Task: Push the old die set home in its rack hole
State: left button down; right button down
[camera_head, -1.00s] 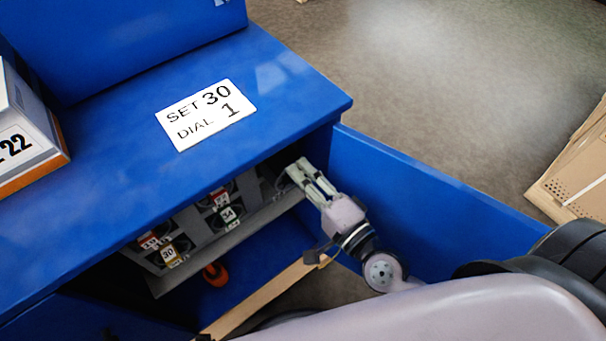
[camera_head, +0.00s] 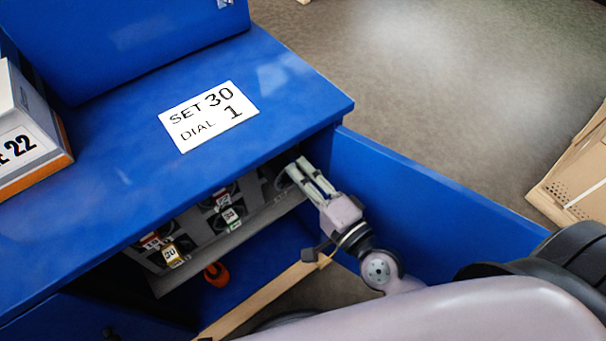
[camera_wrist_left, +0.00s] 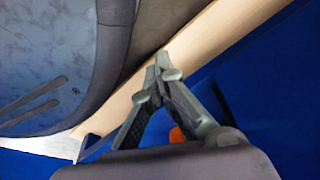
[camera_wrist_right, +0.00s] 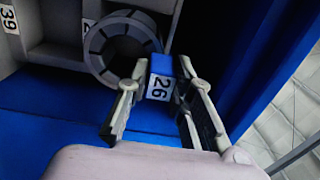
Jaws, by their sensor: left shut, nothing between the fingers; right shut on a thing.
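The old die set (camera_wrist_right: 98,52) is a grey segmented ring with a dark centre and a blue tab (camera_wrist_right: 161,66) marked 26. It sits at the right end of the rack (camera_wrist_right: 62,54), at its hole; how deep it sits I cannot tell. My right gripper (camera_wrist_right: 158,88) is shut on the blue tab. In the head view my right gripper (camera_head: 300,172) reaches into the cabinet at the right end of the rack (camera_head: 236,232), and the die set is hard to make out there. My left gripper (camera_wrist_left: 160,70) is shut and empty, in front of a pale wooden strip (camera_wrist_left: 200,47).
Other die sets with tags, including a yellow 30 (camera_head: 172,255), sit in the rack. The open blue door (camera_head: 430,190) stands close to the right of my right arm. An orange-red object (camera_head: 215,274) lies below the rack. The cabinet top (camera_head: 270,120) overhangs the rack.

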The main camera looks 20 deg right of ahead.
aim_at(290, 162)
pick_arm(q)
jog(key=shift+s+f, duration=0.35)
jog(key=shift+s, duration=0.1)
pick_arm(e)
jog(key=shift+w+a+r, duration=0.1)
jog(key=shift+w+r, duration=0.25)
jog(key=shift+w, duration=0.05)
pick_arm(q)
jog(key=shift+s+a+f+p, duration=0.1)
jog(key=shift+a+f+p, duration=0.05)
jog(key=shift+f+p, duration=0.15)
pick_arm(e)
jog(key=shift+w+a, duration=0.1)
jog(key=shift+w, duration=0.2)
pick_arm(q)
jog(key=shift+s, duration=0.1)
jog(key=shift+s+f, duration=0.15)
jog(key=shift+s, duration=0.2)
pick_arm(e)
jog(key=shift+w+a, duration=0.1)
jog(key=shift+w, duration=0.1)
pick_arm(q)
jog(key=shift+s+a, duration=0.1)
jog(key=shift+s+f, duration=0.2)
jog(key=shift+s, duration=0.15)
pick_arm(e)
jog(key=shift+w, duration=0.25)
pick_arm(q)
jog(key=shift+s, duration=0.1)
